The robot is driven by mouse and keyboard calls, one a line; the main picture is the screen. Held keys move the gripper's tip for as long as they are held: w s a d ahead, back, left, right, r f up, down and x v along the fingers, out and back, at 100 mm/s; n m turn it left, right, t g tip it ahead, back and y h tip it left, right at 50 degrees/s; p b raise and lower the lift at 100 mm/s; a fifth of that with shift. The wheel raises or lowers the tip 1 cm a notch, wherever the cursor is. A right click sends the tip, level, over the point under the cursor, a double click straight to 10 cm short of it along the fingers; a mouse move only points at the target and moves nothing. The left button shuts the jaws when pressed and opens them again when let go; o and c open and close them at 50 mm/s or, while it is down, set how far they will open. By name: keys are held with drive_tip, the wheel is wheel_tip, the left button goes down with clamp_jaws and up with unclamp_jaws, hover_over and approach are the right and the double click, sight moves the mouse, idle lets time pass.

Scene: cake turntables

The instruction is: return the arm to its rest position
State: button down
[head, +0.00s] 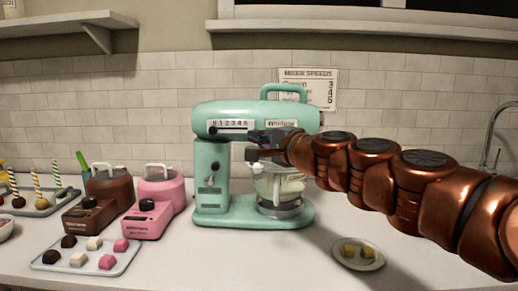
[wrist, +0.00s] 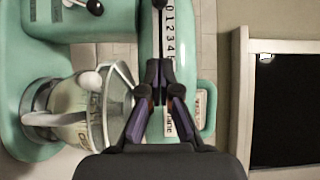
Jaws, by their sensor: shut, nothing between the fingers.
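My arm reaches in from the right in the head view, and my gripper (head: 252,148) is in front of the mint-green stand mixer (head: 213,178). In the wrist view my gripper (wrist: 160,75) is shut and empty, its fingertips near the numbered speed strip of the mixer (wrist: 125,20). I cannot tell whether the fingertips touch the mixer. The speed slot (head: 230,129) shows the numbers above it. The mixing bowl (head: 278,188) sits on the mixer's base below my gripper, partly hidden by my arm. It also shows in the wrist view (wrist: 75,125).
A small plate (head: 345,265) with yellow cubes lies right of the mixer. Pink (head: 147,220) and brown (head: 90,217) machines stand left, behind a tray (head: 65,268) of coloured cubes. A tap (head: 490,140) is at the far right. A speeds sign (head: 322,77) hangs behind.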

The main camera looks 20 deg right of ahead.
drive_tip(key=shift+a+r, duration=0.1)
drive_tip(key=shift+r, duration=0.45)
drive_tip(key=s+a+f+n+g+y, duration=0.2)
drive_tip(key=s+a+f+n+g, duration=0.25)
drive_tip(key=a+f, duration=0.4)
drive_tip(key=s+a+f+n+g+y, duration=0.1)
drive_tip(key=s+a+f+n+g, duration=0.3)
drive_tip(key=a+f, duration=0.45)
drive_tip(key=s+f+n+g+h, duration=0.1)
drive_tip(key=s+f+n+g, duration=0.2)
drive_tip(key=s+f, duration=0.4)
drive_tip(key=s+f+n+g+h, duration=0.1)
drive_tip(key=s+f+n+g, duration=0.15)
drive_tip(key=s+f, duration=0.45)
drive_tip(key=s+d+f+n+g+h, duration=0.2)
drive_tip(key=s+d+f+g+h, duration=0.45)
drive_tip(key=s, duration=0.65)
wheel_tip(320, 180, up, 18)
drive_tip(key=d+t+y+p, duration=0.1)
drive_tip(key=d+p, duration=0.1)
drive_tip(key=p, duration=1.7)
drive_tip(key=shift+f+y, duration=0.25)
drive_tip(key=shift+y, duration=0.1)
drive_tip(key=shift+d, duration=0.1)
